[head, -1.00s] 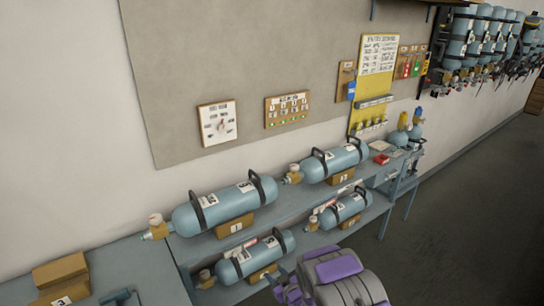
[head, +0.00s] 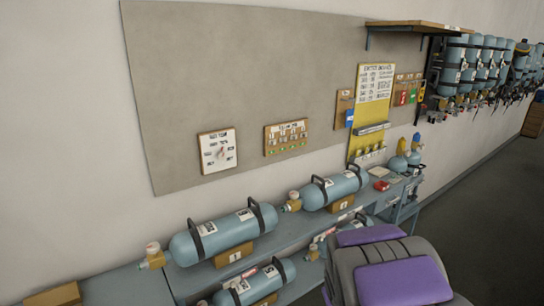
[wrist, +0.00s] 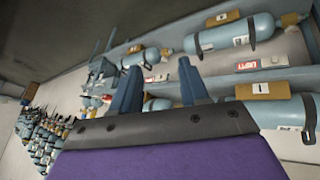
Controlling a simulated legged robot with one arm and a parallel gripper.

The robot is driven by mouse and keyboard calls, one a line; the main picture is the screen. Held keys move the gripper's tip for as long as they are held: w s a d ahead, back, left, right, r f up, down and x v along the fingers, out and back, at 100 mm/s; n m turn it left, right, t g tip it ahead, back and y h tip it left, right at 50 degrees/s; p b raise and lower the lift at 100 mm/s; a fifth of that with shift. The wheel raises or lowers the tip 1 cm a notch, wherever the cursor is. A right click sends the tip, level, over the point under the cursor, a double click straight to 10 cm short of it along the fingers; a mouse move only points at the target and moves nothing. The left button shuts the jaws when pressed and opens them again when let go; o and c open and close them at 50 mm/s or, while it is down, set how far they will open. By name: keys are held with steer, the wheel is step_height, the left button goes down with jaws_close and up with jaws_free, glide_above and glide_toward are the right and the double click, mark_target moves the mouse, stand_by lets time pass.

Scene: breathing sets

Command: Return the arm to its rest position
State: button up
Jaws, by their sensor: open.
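My gripper (wrist: 158,78) shows in the wrist view as two blue-grey fingers standing well apart, with nothing between them. In the head view my grey arm with purple pads fills the bottom right, and the gripper itself is hidden. The arm stands in front of the shelf's right part and covers some of the lower cylinders. Light-blue cylinders lie on the two-level shelf: one at the upper left (head: 222,235), one at the upper right (head: 335,190) and one at the lower left (head: 255,284).
A grey board (head: 240,85) on the wall carries a gauge card (head: 217,151) and a small panel (head: 286,137). A yellow sign (head: 373,90) hangs to its right. A wooden shelf (head: 420,27) juts out above. Several breathing sets (head: 480,60) hang on the far wall. The dark floor (head: 490,215) at right looks clear.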

steer(key=s+a+r+g, duration=0.1)
steer(key=s+r, duration=0.3)
steer(key=s, duration=0.8)
steer(key=s+a+r+m+g+y, duration=0.1)
steer(key=s+r+g, duration=0.3)
steer(key=s, duration=0.8)
steer(key=s+a+r+m+g, duration=0.1)
steer(key=s+a+r+g, duration=0.2)
steer(key=s, duration=1)
steer(key=shift+r+y, duration=0.4)
steer(key=shift+r, duration=0.35)
